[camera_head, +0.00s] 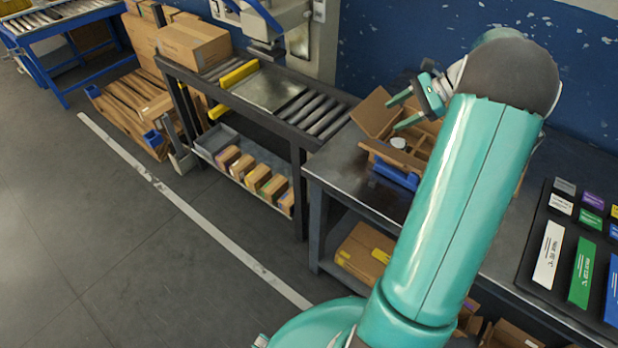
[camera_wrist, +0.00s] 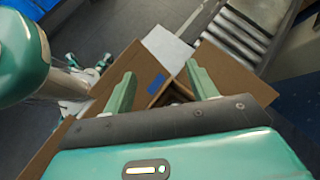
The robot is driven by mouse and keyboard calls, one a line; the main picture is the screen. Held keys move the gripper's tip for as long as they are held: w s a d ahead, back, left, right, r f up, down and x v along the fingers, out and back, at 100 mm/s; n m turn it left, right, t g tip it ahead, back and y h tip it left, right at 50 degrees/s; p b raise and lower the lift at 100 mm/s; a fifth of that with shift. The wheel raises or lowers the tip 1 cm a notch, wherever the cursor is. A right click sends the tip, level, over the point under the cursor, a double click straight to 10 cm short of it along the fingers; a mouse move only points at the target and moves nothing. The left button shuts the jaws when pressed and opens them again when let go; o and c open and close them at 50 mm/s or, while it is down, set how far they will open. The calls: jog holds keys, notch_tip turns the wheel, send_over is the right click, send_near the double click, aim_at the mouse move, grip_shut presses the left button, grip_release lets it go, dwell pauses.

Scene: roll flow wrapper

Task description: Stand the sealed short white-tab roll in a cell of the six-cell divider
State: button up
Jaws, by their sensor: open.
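My gripper (camera_head: 392,116) is open above an open cardboard carton (camera_head: 380,158) on the dark bench. The wrist view shows its two green fingers (camera_wrist: 160,74) apart, over the carton's spread flaps (camera_wrist: 238,72). Thin brown walls, possibly the divider (camera_wrist: 156,98), show between the fingers, but most of it is hidden behind the gripper and I cannot count its cells. A small pale round thing (camera_head: 398,143) shows in the carton under the fingers. It may be a roll's end, but I cannot tell its tab or its seal. No roll shows between the fingers.
A black board (camera_head: 538,240) with white, green, blue and purple plates lies at the right of the bench. A blue piece (camera_head: 396,176) is at the carton's near side. A roller conveyor (camera_head: 318,112) stands left of the bench. Several small boxes (camera_head: 255,178) sit on its lower shelf.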

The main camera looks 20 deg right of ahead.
jog(key=s+a+r+n+g+h, duration=0.1)
jog(key=a+r+n+h, duration=0.15)
jog(key=a, duration=0.45)
jog(key=s+a+r+n+h, duration=0.1)
jog(key=s+a+r+n, duration=0.1)
jog(key=a+r+n, duration=0.35)
jog(key=s+a+r+n+g+h, duration=0.1)
jog(key=a+h, duration=0.1)
jog(key=a, duration=0.7)
jog(key=s+a+n+t+h, duration=0.3)
jog(key=s+a+n, duration=0.8)
jog(key=s+a, duration=0.1)
jog(key=shift+s+a+r, duration=0.15)
jog(key=shift+s+r, duration=0.05)
jog(key=shift+s, duration=0.5)
